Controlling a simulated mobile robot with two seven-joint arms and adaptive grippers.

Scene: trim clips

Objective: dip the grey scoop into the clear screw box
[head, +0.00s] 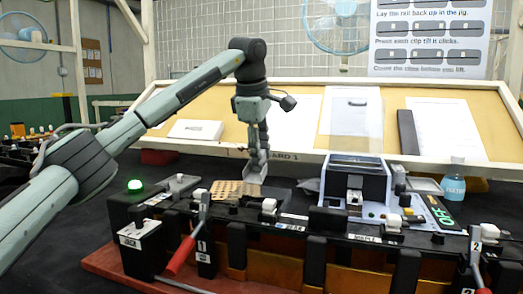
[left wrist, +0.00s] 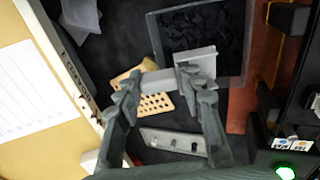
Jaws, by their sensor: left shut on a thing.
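My left gripper (head: 257,165) reaches down over the back of the bench and is shut on the grey scoop (head: 252,178). In the left wrist view the fingertips (left wrist: 160,82) close on its handle, and the scoop's pale square head (left wrist: 197,61) overlaps the near edge of the screw box. The clear screw box (left wrist: 244,50) holds a dark layer of small pieces; its rim shows as a thin pale outline. In the head view the box (head: 277,196) is low and dark, just right of the scoop. I cannot tell whether the scoop touches the contents. My right gripper is out of view.
A tan perforated block (left wrist: 158,103) lies beside the gripper, with a grey plate (left wrist: 172,142) near it. A red-handled clamp (head: 181,255) and a long black jig stand in front. A blue bottle (head: 453,185) stands at the right. A framed board rises behind.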

